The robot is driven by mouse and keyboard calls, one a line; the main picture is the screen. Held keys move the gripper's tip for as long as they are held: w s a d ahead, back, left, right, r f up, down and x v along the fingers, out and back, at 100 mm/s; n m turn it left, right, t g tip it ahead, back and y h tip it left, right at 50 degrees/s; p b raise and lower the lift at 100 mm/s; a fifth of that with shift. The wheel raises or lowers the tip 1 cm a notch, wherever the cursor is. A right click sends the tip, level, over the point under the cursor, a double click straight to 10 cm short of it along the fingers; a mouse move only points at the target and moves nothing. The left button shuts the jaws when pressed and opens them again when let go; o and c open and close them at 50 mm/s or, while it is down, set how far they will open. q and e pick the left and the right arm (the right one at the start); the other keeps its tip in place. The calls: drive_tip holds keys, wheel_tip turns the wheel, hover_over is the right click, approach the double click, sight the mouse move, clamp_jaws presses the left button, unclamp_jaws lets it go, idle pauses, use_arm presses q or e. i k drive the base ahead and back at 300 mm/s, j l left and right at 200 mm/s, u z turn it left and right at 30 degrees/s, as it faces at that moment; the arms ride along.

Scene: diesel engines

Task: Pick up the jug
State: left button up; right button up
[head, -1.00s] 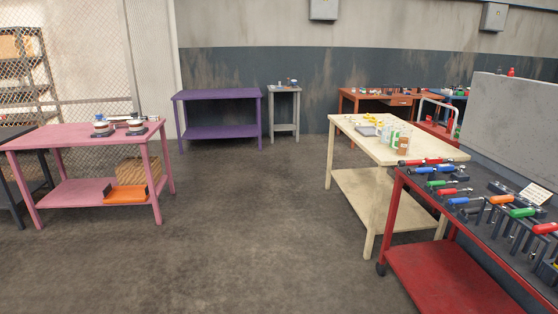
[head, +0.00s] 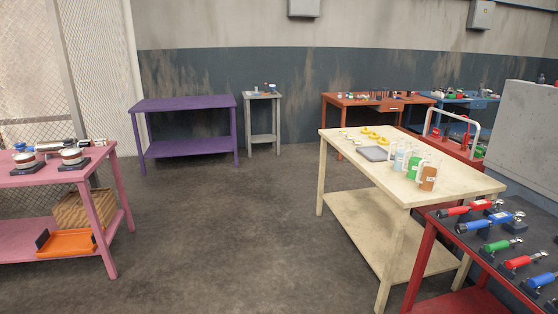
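Several jug-like containers with handles stand upright in a row on the cream table (head: 455,186). One is pale white and blue (head: 400,160), one is green and white (head: 414,168), and one is brown (head: 428,178). They stand close together and partly overlap, and I cannot tell which one the task means by the jug. Neither of my grippers is in view.
A red tool cart (head: 440,229) with several tools stands at the near right, close to the cream table. A pink table (head: 98,158) is at left. A purple table (head: 185,104) and small grey table (head: 262,97) stand at the back. The middle floor is clear.

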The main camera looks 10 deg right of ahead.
sight(417, 151)
drive_tip(key=i+l+z, duration=0.2)
drive_tip(key=i, duration=0.45)
drive_tip(key=i+j+z, duration=0.25)
drive_tip(key=i, duration=0.35)
drive_tip(key=i+z, duration=0.2)
drive_tip(key=i, duration=0.45)
